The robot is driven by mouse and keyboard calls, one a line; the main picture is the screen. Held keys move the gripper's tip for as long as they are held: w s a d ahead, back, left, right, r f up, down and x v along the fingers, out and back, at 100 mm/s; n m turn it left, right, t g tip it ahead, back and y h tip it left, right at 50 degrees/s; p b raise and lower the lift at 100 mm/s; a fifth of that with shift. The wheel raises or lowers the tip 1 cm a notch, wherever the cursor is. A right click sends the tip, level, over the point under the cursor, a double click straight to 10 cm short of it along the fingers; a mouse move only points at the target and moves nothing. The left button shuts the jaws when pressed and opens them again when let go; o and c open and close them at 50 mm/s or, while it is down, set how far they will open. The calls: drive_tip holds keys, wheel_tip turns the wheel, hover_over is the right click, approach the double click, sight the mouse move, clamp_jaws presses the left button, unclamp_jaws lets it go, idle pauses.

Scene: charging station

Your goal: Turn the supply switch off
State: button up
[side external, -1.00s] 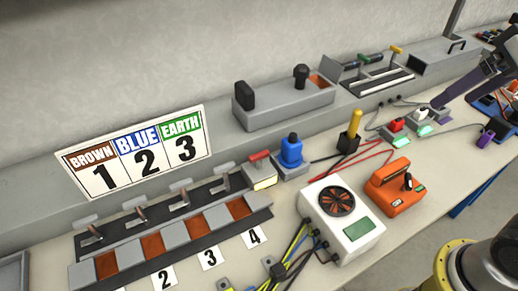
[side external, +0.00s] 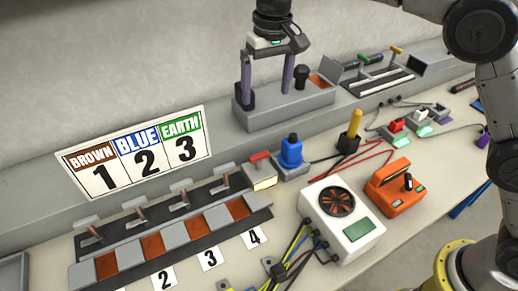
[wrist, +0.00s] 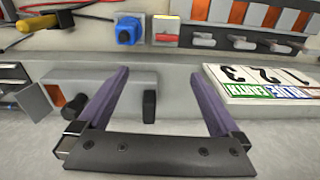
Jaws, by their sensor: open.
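A small grey box with a red-handled switch (side external: 260,157) stands at the right end of the numbered row; its front is lit yellow. No label marks it as the supply switch. In the wrist view the red handle (wrist: 166,38) shows beyond my fingertips, right of centre. My gripper (side external: 267,98) is open and empty, pointing down with its purple fingers spread over the long grey box at the back. In the wrist view my gripper (wrist: 152,72) has clear space between its fingers. It is apart from the red switch, behind it and higher.
A blue knob unit (side external: 291,152) stands right beside the red switch. The long grey box (side external: 283,114) has black knobs. Several levers line the numbered row (side external: 160,220). A white fan unit (side external: 340,220) and an orange device (side external: 396,188) stand in front, with cables around.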

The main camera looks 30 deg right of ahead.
sight(259, 154)
drive_tip(key=shift+g, duration=0.4)
drive_tip(key=f, duration=0.5)
drive_tip(key=a+f, duration=0.1)
drive_tip(key=f, duration=0.5)
drive_tip(key=a+f, duration=0.1)
drive_tip(key=f, duration=0.5)
drive_tip(key=shift+s+f, duration=0.15)
drive_tip(key=shift+s, duration=0.1)
drive_tip(key=c, duration=1.4)
